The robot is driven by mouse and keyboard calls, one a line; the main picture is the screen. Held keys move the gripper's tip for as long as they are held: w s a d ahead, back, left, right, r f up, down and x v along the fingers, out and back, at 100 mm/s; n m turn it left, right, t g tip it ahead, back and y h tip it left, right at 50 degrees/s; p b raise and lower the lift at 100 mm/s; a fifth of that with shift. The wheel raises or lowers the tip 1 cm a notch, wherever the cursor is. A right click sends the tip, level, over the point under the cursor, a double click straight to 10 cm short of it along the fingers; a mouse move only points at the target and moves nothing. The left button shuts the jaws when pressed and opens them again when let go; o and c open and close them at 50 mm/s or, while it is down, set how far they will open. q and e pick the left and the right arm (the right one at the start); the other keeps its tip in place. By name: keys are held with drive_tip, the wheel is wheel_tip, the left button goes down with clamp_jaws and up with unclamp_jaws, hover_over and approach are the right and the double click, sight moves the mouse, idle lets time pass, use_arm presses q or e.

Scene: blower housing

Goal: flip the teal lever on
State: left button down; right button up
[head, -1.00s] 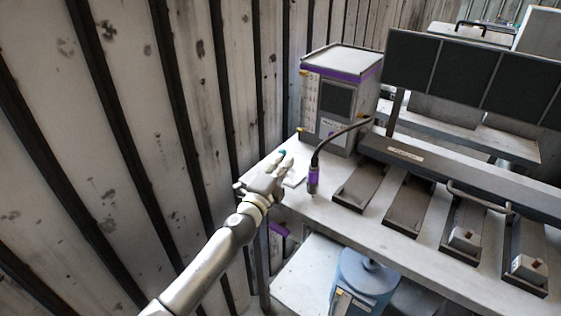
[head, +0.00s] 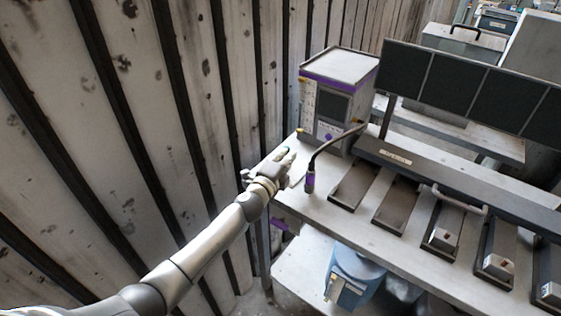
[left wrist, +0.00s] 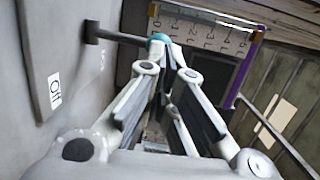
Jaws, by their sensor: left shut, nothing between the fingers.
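The lever shows in the left wrist view as a dark rod with a teal tip (left wrist: 157,39). It sticks out to the right from a grey plate (left wrist: 50,45) that carries an "Off" label (left wrist: 55,89) and a second, partly legible label. My left gripper (left wrist: 172,52) is shut and empty. Its fingertips are right by the teal tip and partly overlap it; I cannot tell whether they touch. In the head view my left gripper (head: 286,155) is at the bench's left end, and the lever is not clear there. My right gripper is not in view.
A grey box with purple trim (head: 340,70) stands behind the gripper on the bench (head: 325,205). A cable with a purple-banded plug (head: 310,182) stands close to the right. Dark trays (head: 352,187) line the bench. A ribbed wall (head: 150,120) is at left.

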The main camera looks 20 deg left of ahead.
use_arm(q)
drive_tip(key=shift+w+d+r, duration=0.15)
drive_tip(key=shift+w+r, duration=0.1)
drive_tip(key=shift+w, duration=0.05)
drive_tip(key=shift+w+d+r, duration=0.15)
drive_tip(key=shift+w, duration=0.5)
drive_tip(key=shift+w+d+b, duration=0.35)
drive_tip(key=shift+w+b, duration=0.25)
drive_tip(key=shift+w, duration=0.25)
drive_tip(key=shift+w+d+b, duration=0.3)
drive_tip(key=shift+w+b, duration=0.25)
drive_tip(key=shift+w, duration=0.3)
drive_tip(key=shift+r, duration=0.1)
